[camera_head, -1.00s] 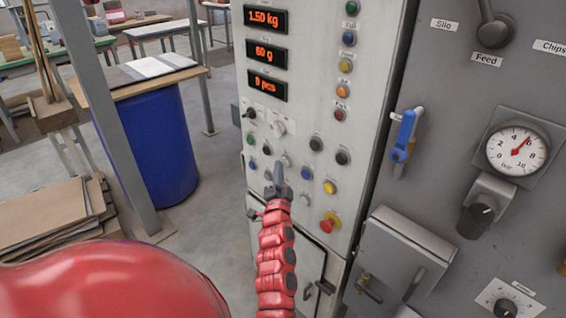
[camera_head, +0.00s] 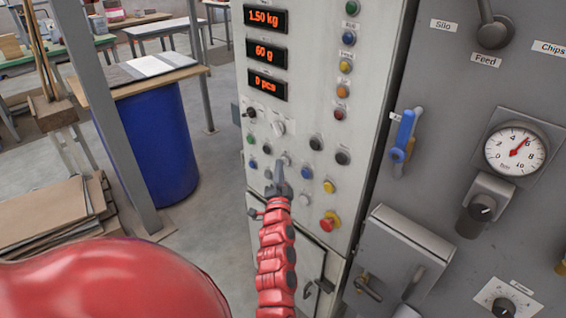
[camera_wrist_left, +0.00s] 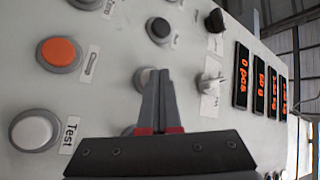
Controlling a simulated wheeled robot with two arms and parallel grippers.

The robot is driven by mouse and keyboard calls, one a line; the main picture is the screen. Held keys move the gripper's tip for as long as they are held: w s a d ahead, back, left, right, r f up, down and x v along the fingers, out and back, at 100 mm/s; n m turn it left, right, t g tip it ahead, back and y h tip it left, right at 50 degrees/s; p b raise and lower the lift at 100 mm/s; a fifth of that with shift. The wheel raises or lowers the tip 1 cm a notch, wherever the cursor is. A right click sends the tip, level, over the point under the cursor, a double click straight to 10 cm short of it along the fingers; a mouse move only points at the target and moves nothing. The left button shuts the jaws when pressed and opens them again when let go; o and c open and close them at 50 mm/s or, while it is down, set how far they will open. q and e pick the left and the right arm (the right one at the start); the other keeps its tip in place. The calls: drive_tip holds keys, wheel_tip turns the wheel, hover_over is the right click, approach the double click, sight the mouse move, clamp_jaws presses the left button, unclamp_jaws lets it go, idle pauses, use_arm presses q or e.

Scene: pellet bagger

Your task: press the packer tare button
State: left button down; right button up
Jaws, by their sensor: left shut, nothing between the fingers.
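The packer's pale control panel (camera_head: 310,105) stands in front of me, with several coloured buttons, knobs and red number displays. My left gripper (camera_head: 279,166) is shut and empty, its fingertips at the lower button rows. In the left wrist view the shut fingertips (camera_wrist_left: 160,75) lie in front of a grey button (camera_wrist_left: 143,78) and partly hide it. I cannot tell whether they touch it. An orange button (camera_wrist_left: 59,52), a white button labelled "Test" (camera_wrist_left: 35,130) and a black button (camera_wrist_left: 159,28) are around it. I can read no tare label. My right gripper is not in view.
A red mushroom button (camera_head: 329,223) and a yellow button (camera_head: 329,187) sit right of the left gripper. A blue-handled lever (camera_head: 403,135) and a gauge (camera_head: 516,149) are on the grey cabinet at right. A blue barrel (camera_head: 155,145) stands at left.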

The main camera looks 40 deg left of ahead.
use_arm(q)
drive_tip(key=shift+s, duration=0.55)
drive_tip(key=s+b, duration=0.1)
drive_tip(key=s, duration=0.5)
drive_tip(key=shift+a, duration=0.3)
idle(0.6)
